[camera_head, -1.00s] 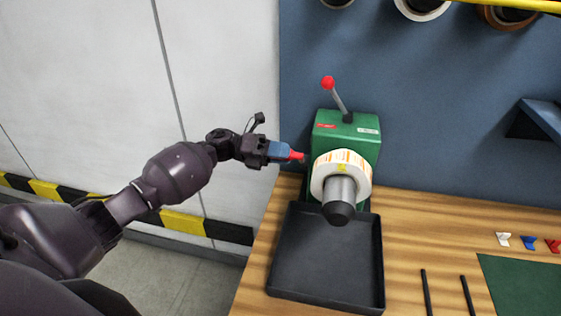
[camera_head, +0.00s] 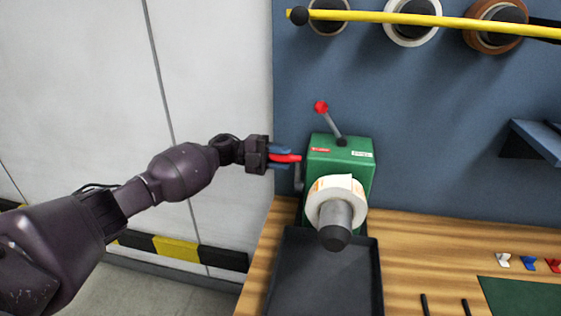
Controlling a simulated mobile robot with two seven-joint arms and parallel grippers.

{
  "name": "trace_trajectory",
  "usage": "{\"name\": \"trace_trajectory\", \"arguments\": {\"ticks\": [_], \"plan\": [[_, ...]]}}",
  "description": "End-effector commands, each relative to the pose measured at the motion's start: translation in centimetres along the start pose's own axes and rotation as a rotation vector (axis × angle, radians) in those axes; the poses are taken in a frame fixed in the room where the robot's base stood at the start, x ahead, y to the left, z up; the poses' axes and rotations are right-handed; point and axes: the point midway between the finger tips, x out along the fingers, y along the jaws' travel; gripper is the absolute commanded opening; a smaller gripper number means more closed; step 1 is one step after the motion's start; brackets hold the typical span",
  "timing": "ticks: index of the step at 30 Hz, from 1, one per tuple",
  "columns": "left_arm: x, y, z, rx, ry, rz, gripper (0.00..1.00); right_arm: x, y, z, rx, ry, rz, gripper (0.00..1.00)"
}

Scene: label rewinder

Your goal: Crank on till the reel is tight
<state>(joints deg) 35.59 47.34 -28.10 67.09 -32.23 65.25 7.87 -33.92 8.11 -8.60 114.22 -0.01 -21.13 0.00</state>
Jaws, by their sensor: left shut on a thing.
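The green rewinder (camera_head: 340,158) stands on the wooden bench. A white label reel (camera_head: 326,192) sits around its grey spindle (camera_head: 342,216), with a little orange print at its left edge; I cannot tell how tight it is wound. The crank's red handle (camera_head: 287,158) points left from the rewinder's left side, with its grey arm (camera_head: 298,180) hanging below. My left gripper (camera_head: 277,156) is shut on the red handle, level with the upper part of the green body. My right gripper is out of view.
A lever with a red ball (camera_head: 321,107) rises from the rewinder's top. A black tray (camera_head: 325,285) lies in front, below the spindle. A yellow rail (camera_head: 420,18) with several rolls runs above. Small white, blue and red pieces (camera_head: 528,263) lie at the right by a green mat (camera_head: 520,294).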

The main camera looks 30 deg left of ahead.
Motion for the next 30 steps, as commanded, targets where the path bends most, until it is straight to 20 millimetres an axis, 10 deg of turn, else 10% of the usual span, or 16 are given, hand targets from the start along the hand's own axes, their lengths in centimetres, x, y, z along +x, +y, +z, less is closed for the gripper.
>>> {"name": "trace_trajectory", "arguments": {"ticks": [19, 20, 21, 30], "plan": [[0.0, -0.4, 0.5, -0.051, -0.003, -0.005, 0.00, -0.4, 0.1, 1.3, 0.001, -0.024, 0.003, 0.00], [0.0, -0.4, 0.5, -0.051, -0.003, -0.005, 0.33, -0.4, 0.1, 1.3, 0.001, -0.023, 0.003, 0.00], [0.0, -0.4, 0.5, -0.051, -0.002, -0.005, 0.39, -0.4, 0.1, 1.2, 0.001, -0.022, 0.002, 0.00], [0.0, -0.2, 0.5, -0.053, -0.001, -0.002, 0.57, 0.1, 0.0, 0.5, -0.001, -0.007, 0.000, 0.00]]}}
